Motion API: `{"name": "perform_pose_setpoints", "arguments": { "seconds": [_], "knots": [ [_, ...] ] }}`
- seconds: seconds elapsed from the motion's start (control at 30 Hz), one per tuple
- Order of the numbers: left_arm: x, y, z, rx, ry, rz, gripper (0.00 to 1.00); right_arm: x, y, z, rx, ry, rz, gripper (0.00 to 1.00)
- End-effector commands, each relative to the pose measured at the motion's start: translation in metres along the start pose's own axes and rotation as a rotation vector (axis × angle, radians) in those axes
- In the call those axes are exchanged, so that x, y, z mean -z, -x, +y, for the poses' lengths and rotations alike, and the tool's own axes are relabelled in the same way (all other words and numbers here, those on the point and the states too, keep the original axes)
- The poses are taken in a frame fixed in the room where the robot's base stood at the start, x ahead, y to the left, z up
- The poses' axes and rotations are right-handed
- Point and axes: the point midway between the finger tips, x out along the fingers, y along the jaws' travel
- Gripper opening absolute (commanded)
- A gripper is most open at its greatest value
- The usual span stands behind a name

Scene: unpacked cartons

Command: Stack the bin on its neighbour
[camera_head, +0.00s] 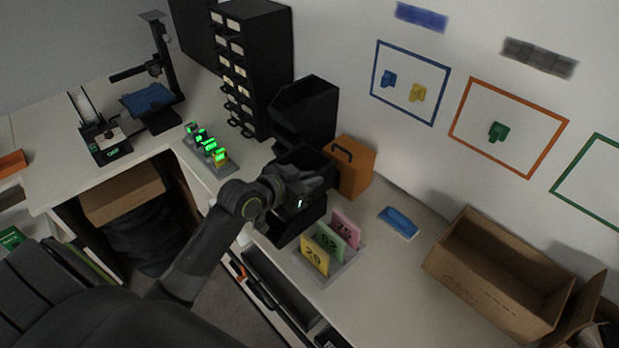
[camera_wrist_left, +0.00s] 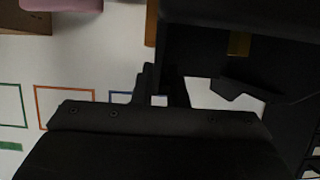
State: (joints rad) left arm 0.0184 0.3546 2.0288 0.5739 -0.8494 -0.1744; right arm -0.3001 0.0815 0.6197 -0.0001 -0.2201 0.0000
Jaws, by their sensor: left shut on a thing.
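My left gripper (camera_head: 298,196) reaches in from the left above the counter and is shut on a black bin (camera_head: 290,228). The gripper covers much of this dark bin, so its outline and whether it touches the counter are hard to tell. Dark walls (camera_wrist_left: 225,50) fill much of the left wrist view, close to my gripper. Another black open-fronted bin (camera_head: 318,98) stands just behind, beside the drawer cabinet. My right gripper is not in view.
An orange box (camera_head: 350,168) stands close to the right of the bins. Numbered cards (camera_head: 315,254) stand in a holder in front. A drawer cabinet (camera_head: 262,62) is behind left, with green-lit devices (camera_head: 209,147) nearby. A blue item (camera_head: 399,222) and an open carton (camera_head: 495,272) lie right.

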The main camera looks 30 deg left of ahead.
Motion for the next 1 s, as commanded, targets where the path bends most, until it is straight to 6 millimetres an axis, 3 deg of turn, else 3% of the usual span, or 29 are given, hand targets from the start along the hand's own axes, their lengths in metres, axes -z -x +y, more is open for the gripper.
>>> {"name": "perform_pose_setpoints", "arguments": {
  "seconds": [0.47, 0.93, 0.97, 1.0],
  "knots": [
    [-0.001, -0.001, 0.000, 0.000, -0.001, 0.002, 0.00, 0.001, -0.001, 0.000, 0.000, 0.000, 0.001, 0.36],
    [-0.013, -0.006, 0.000, 0.000, -0.001, 0.002, 0.00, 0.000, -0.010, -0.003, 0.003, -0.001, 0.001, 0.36],
    [-0.012, -0.005, 0.000, 0.000, -0.001, 0.002, 0.16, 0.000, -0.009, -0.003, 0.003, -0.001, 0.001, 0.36],
    [-0.012, -0.005, 0.000, 0.000, -0.001, 0.002, 0.22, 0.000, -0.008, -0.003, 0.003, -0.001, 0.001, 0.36]
  ]
}}
